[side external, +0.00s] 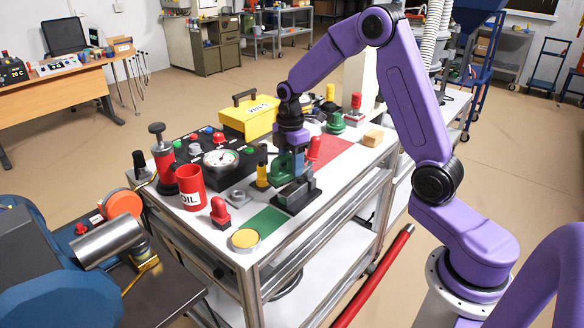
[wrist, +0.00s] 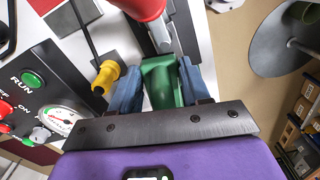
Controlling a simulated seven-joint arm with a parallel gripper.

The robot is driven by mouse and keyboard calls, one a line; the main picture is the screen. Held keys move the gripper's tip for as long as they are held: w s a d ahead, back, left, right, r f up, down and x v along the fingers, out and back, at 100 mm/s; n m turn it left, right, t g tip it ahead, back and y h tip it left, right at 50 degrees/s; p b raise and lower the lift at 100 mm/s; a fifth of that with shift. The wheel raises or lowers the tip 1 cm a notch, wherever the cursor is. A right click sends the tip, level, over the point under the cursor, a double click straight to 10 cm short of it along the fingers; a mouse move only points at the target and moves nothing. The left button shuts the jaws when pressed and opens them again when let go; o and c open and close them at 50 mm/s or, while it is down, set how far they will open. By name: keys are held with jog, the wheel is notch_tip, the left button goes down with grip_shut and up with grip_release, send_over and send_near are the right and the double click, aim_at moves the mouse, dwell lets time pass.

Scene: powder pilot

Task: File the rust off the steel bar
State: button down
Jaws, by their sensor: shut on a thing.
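My gripper (wrist: 160,88) points down over the work table and is shut on a green piece (wrist: 160,80), which sits between its two blue-grey fingers. In the side view my gripper (side external: 292,172) is low over a dark block (side external: 298,198) between the green and red mats. I cannot tell whether the held piece touches the block. A yellow-handled tool (wrist: 107,74) with a dark shaft is just left of the fingers in the wrist view; I cannot tell if it is a file. A short grey rod (wrist: 160,36) shows beyond the green piece. I cannot make out rust on any bar.
A red OIL can (side external: 191,186), a black panel with a gauge (side external: 221,158) and a yellow toolbox (side external: 248,118) crowd the left and back. A red-topped piece (side external: 219,213) and a yellow disc (side external: 245,239) are in front. The green mat (side external: 262,222) is mostly clear.

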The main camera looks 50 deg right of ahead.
jog(key=shift+r, duration=2.15)
jog(key=shift+r, duration=1.5)
